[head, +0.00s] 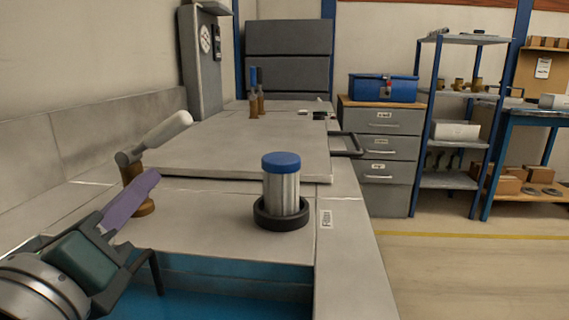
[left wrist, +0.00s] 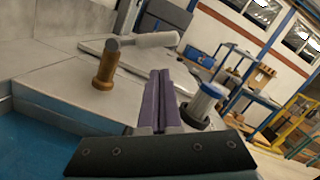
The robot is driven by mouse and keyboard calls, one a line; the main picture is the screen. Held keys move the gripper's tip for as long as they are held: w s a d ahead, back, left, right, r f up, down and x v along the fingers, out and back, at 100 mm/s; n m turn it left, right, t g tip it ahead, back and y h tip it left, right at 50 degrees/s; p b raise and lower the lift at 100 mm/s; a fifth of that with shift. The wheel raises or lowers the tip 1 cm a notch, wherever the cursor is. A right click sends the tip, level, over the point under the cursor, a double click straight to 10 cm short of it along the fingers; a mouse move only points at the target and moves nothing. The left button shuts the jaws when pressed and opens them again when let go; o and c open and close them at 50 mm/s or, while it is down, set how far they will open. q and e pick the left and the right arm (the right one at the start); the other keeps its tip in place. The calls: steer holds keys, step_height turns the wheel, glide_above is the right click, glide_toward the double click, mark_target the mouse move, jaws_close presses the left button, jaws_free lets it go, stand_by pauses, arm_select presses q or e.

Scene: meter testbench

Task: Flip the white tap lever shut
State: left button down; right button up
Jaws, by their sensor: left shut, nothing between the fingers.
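The white tap lever (head: 166,130) slants up and to the right from its grey joint on top of a brass tap body (head: 143,208) at the left of the bench. In the left wrist view the lever (left wrist: 152,40) lies nearly level across the picture, to the right of its brass post (left wrist: 105,68). My left gripper (head: 150,178) has purple fingers, shut with nothing between them. In the head view its fingers cover part of the brass body, below the lever. In the left wrist view the fingertips (left wrist: 160,75) show below the lever, apart from it in the picture. My right gripper is not in view.
A metal cylinder with a blue cap (head: 282,190) stands in a black ring on the bench, right of the tap. A blue basin (head: 235,282) lies in front. A grey raised plate (head: 245,145) is behind. Another tap with a blue lever (head: 254,92) stands farther back.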

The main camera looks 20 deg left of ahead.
mark_target(154, 139)
arm_select(q)
steer(key=shift+s, duration=0.1)
steer(key=p+x, duration=0.2)
steer(key=x, duration=0.8)
